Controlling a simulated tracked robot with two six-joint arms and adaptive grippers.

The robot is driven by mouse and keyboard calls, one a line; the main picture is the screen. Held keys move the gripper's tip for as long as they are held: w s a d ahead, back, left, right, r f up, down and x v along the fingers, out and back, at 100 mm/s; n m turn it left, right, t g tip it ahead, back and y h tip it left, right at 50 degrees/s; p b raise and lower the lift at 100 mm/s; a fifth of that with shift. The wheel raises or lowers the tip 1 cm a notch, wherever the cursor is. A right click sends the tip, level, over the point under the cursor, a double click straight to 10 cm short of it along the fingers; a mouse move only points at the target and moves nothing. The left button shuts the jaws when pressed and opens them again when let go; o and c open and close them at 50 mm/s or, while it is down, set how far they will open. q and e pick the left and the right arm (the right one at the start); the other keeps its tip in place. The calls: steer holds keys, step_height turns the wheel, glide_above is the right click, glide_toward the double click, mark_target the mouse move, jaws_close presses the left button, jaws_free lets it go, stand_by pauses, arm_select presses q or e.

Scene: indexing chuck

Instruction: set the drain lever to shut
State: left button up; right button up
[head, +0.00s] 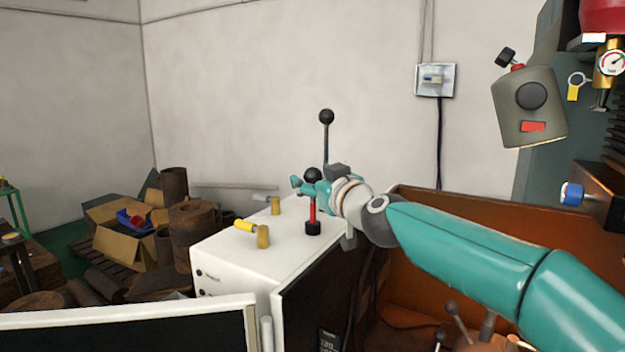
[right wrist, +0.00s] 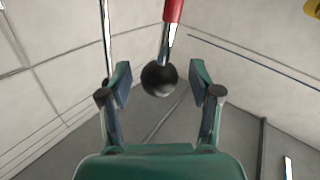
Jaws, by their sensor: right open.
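A white cabinet (head: 240,262) carries several levers on its top, and I cannot read which one is labelled drain. A lever with a red shaft (head: 312,212) stands upright from a black base, topped by a black ball knob (head: 312,174). My right gripper (head: 303,187) is open at this knob. In the right wrist view, the black knob (right wrist: 159,78) shows between the open fingertips of my right gripper (right wrist: 160,84), with a gap on each side. A yellow-handled lever (head: 246,226) and a pale-handled lever (head: 268,200) sit to the left. My left gripper is not in view.
A taller black-knobbed lever (head: 326,140) rises close behind my right gripper. A grey-green control box (head: 529,105) hangs at the right. An orange-brown tray wall (head: 500,218) lies behind my right arm. Cartons and rusty cylinders (head: 192,225) stand at the left.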

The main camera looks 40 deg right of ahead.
steer(key=shift+w+d, duration=0.15)
steer(key=shift+w, duration=0.25)
jaws_close()
